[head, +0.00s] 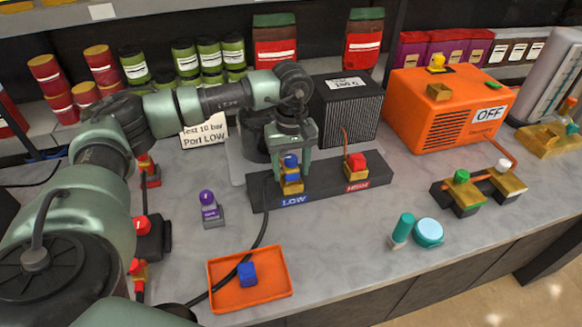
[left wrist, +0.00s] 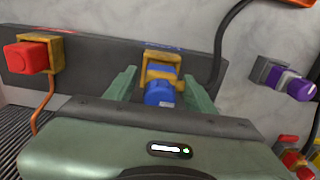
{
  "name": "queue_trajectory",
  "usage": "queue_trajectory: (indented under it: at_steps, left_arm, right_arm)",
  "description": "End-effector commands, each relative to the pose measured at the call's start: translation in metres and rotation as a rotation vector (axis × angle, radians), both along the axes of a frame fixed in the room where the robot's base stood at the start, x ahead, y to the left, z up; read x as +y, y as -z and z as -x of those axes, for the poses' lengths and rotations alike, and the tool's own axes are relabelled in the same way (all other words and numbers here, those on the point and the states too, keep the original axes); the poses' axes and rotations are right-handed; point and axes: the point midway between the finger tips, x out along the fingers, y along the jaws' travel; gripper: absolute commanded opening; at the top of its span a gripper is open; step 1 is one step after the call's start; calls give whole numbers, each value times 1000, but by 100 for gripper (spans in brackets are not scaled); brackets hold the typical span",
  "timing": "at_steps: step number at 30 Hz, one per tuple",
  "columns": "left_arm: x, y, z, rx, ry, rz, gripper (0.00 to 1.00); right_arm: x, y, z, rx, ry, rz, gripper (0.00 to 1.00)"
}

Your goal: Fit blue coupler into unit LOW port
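The blue coupler (head: 291,162) stands upright at the brass LOW port (head: 291,184) on the dark grey unit (head: 325,186). In the left wrist view the blue coupler (left wrist: 160,93) meets the brass port (left wrist: 161,66); I cannot tell how deep it sits. My left gripper (head: 291,158) is above the port, with a finger on each side of the coupler. The left wrist view shows gaps between both fingers (left wrist: 160,92) and the coupler, so the gripper is open around it. My right gripper is not in view.
A red coupler (head: 356,161) is at the HIGH port. An orange tray (head: 276,292) holds a blue block (head: 247,273); a black hose (head: 262,228) runs across it. A purple part (head: 209,207) stands left of the unit. An orange machine (head: 420,110) stands behind right.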

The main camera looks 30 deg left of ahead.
Motion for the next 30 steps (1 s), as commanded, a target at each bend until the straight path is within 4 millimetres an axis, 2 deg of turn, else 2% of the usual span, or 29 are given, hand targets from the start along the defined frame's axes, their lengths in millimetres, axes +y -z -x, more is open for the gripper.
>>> queue_trajectory:
  at_steps: [2, 5, 15, 21, 30]
  left_arm:
    - [0, -4, 0, -1, 0, 1, 54]
    - [0, -12, -1, -3, 0, 0, 54]
    - [-1, -82, -1, -6, 1, 1, 54]
    - [0, -113, -1, -4, 1, 0, 54]
    - [0, -123, 0, 0, 1, 0, 54]
  right_arm:
    - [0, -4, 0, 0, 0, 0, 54]
    - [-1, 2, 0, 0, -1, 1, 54]
    - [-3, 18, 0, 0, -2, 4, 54]
    - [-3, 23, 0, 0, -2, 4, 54]
    - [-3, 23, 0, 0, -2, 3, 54]
